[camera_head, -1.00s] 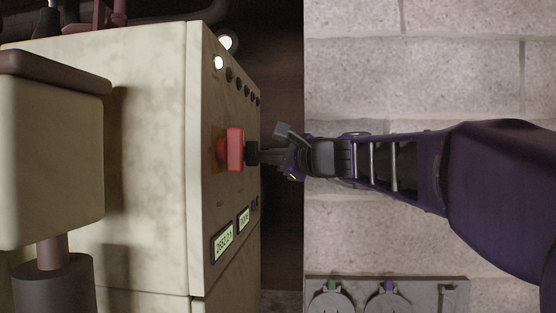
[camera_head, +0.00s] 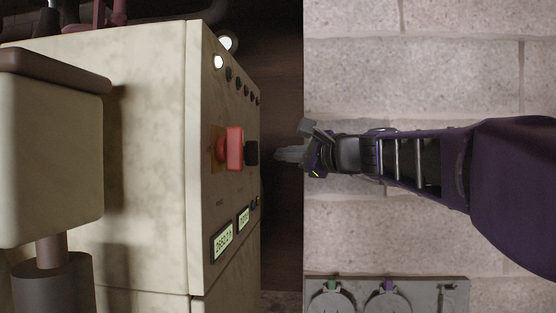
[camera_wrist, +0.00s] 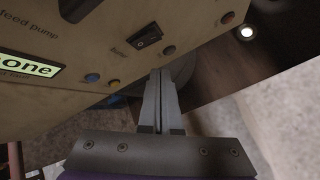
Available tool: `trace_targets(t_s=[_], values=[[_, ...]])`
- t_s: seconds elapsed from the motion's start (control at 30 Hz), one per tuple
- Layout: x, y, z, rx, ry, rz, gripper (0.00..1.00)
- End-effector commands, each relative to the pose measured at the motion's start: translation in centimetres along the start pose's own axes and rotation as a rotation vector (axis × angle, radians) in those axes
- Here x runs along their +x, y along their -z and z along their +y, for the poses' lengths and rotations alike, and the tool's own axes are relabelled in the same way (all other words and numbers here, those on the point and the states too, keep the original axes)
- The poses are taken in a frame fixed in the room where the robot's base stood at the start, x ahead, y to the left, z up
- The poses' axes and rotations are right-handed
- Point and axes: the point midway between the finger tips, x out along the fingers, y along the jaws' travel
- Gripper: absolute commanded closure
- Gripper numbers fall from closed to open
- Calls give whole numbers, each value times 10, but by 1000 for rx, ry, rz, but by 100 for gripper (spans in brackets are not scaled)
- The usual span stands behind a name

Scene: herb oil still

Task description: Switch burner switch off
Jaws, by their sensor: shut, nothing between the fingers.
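A small black rocker switch (camera_wrist: 148,36) sits on the cream panel in the wrist view, with a small label beside it too blurred to read surely. I cannot tell which way it is set. In the head view I cannot make this rocker out.
The cream cabinet (camera_head: 100,150) fills the left. Its panel carries two lit displays (camera_head: 222,241), several small dark buttons (camera_head: 240,84) and a glowing lamp (camera_head: 218,62). In the wrist view a blue button (camera_wrist: 92,79) sits near the rocker. A grey board (camera_head: 440,293) is low on the right.

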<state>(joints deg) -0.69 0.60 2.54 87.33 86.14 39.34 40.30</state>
Motion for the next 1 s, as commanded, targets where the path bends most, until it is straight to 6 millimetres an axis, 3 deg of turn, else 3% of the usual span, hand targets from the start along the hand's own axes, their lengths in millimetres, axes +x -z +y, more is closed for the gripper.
trace_targets(t_s=[0.3, 0.77, 0.87, 1.0], values=[[-18, 13, -13, -1, 1, 0, 100], [-18, 13, -13, -3, -1, 1, 100], [-17, 16, -14, -48, -8, 15, 100], [-12, 28, -17, -251, -43, 76, 100]])
